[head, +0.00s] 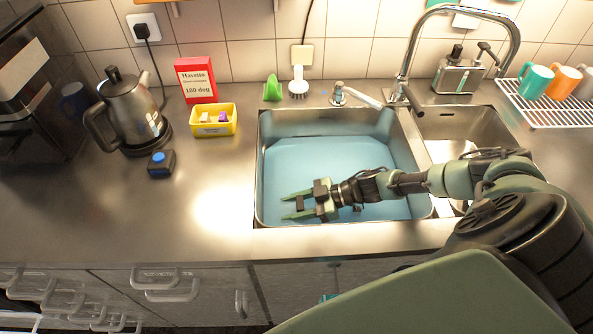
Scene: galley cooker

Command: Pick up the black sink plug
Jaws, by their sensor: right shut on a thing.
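My right gripper (283,207) is over the left part of the large sink basin (263,150), its fingers pointing left. It is shut on a small dark thing (300,204) between the fingers, which fits the black sink plug; the fingers hide much of it. The basin holds blue-tinted water (320,160). I cannot tell whether the fingertips touch the water. My left gripper is not in view.
A kettle (130,108), a blue-topped dark block (161,163), a yellow tub (202,129) and a red box (196,80) stand left of the sink. The faucet (405,70) rises behind it. Mugs (535,81) stand on a white rack at right. The counter's front left is clear.

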